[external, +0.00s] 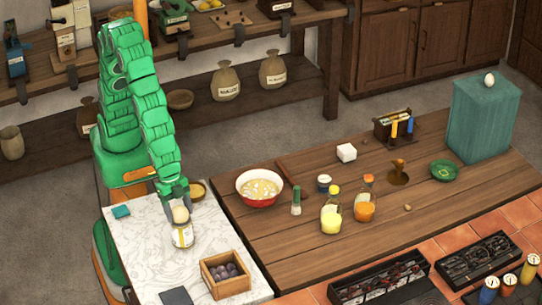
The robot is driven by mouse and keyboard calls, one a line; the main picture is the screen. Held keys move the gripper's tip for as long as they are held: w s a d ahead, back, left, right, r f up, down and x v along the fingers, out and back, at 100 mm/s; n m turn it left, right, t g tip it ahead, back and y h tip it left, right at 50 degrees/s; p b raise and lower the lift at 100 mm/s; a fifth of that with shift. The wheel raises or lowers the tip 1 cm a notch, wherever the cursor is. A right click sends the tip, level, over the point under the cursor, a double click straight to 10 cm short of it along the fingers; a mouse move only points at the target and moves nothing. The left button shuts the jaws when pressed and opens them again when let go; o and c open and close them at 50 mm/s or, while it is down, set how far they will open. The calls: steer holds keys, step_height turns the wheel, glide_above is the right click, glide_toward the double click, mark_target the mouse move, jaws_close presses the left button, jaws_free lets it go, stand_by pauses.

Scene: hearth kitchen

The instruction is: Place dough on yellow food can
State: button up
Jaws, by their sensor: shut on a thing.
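The dough (180,215) is a pale beige ball. The yellow food can (183,238) is a white-and-yellow cylinder standing upright on the white marble counter (145,265). My gripper (178,206) points down from above and is shut on the dough, holding it directly over the can's top. The dough's lower edge meets the can's top in this view. I cannot tell whether the two touch or a small gap remains.
A wooden box (227,275) of dark round items stands to the can's lower right. A teal block (121,211), a yellow bowl (197,191) and a dark slab (175,297) lie around it. A red bowl (259,188) and bottles stand on the wooden table (310,255).

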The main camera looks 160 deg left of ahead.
steer(key=shift+f, duration=0.15)
steer(key=o, duration=0.8)
steer(key=a+v, duration=0.1)
steer(key=v, duration=1)
steer(key=s+d+r+g, duration=0.1)
steer(key=s+d, duration=0.1)
steer(key=s, duration=0.9)
steer(key=s+d+r+m+g, duration=0.1)
steer(key=s+d+r+g, duration=0.1)
steer(key=s, duration=0.9)
steer(key=s+d+r+m+g, duration=0.1)
steer(key=s+d+g, duration=0.1)
steer(key=s, duration=0.9)
steer(key=shift+s+d+r+h, duration=0.2)
steer(key=shift+s+r+h, duration=0.1)
